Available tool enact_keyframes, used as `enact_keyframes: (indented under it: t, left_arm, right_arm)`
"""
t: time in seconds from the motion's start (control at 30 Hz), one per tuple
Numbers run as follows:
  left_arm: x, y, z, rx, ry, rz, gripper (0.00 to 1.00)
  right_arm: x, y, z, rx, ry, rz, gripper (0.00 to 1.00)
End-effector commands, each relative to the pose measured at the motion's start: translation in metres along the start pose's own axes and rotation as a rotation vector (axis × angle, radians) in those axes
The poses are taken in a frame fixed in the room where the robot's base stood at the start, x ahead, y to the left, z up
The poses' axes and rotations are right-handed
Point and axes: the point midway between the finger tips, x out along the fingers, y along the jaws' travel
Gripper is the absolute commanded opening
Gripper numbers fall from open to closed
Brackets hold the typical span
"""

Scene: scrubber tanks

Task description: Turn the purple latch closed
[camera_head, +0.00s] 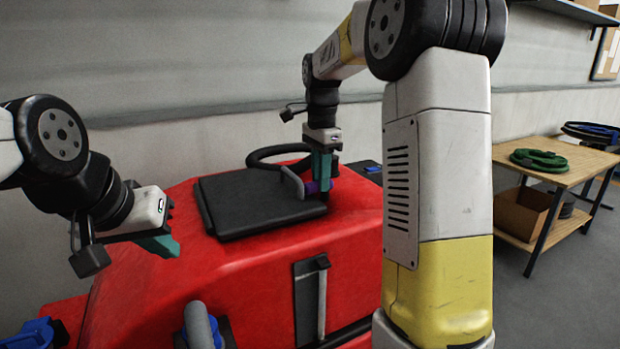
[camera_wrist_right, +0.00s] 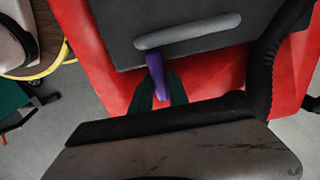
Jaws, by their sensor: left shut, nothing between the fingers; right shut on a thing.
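The purple latch (camera_wrist_right: 155,68) sits at the edge of the black tank lid (camera_wrist_right: 115,22), seen in the right wrist view. My right gripper (camera_wrist_right: 161,94) is shut on the latch, with one green finger on each side of it. In the head view the right gripper (camera_head: 320,180) points down at the lid's right edge, and only a little of the purple latch (camera_head: 311,187) shows beside its fingers. My left gripper (camera_head: 166,246) is shut and empty, above the red machine's left part, apart from the lid.
The red scrubber machine (camera_head: 250,275) fills the lower middle. The lid has a grey handle (camera_head: 292,182). A black hose (camera_head: 262,155) curves behind the lid. A wooden table (camera_head: 560,170) with a green coil stands at the right, beyond open floor.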

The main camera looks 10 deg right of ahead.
Motion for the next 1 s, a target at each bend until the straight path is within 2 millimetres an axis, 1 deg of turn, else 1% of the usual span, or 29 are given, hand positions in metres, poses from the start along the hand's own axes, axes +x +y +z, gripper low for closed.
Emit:
enact_keyframes:
  t: [0.23,0.27,0.3,0.37,0.63,0.73,0.87,1.0]
  left_arm:
    - [0.0,0.0,0.0,0.0,0.0,0.0,0.0]
    - [0.0,0.0,0.0,0.0,0.0,0.0,0.0]
    - [0.0,0.0,0.0,0.0,0.0,0.0,0.0]
    - [0.0,0.0,0.0,0.0,0.0,0.0,0.0]
    - [0.0,0.0,0.0,0.0,0.0,0.0,0.0]
    - [0.0,0.0,0.0,0.0,0.0,0.0,0.0]
    - [0.0,0.0,0.0,0.0,0.0,0.0,0.0]
    - [0.0,0.0,0.0,0.0,0.0,0.0,0.0]
  right_arm:
    - [-0.001,-0.001,0.0,0.002,0.0,-0.005,0.0]
    - [-0.001,-0.001,0.0,0.002,0.0,-0.005,0.23]
    - [-0.001,-0.001,0.0,0.002,0.0,-0.005,0.31]
    - [-0.001,-0.001,0.0,0.002,0.0,-0.004,0.42]
    - [-0.001,0.0,0.0,0.001,0.0,-0.002,0.43]
    - [-0.004,-0.001,0.0,0.0,0.0,-0.003,0.43]
    - [-0.021,-0.001,0.0,0.0,0.0,-0.006,0.43]
    - [-0.046,-0.002,0.0,0.0,0.0,-0.007,0.43]
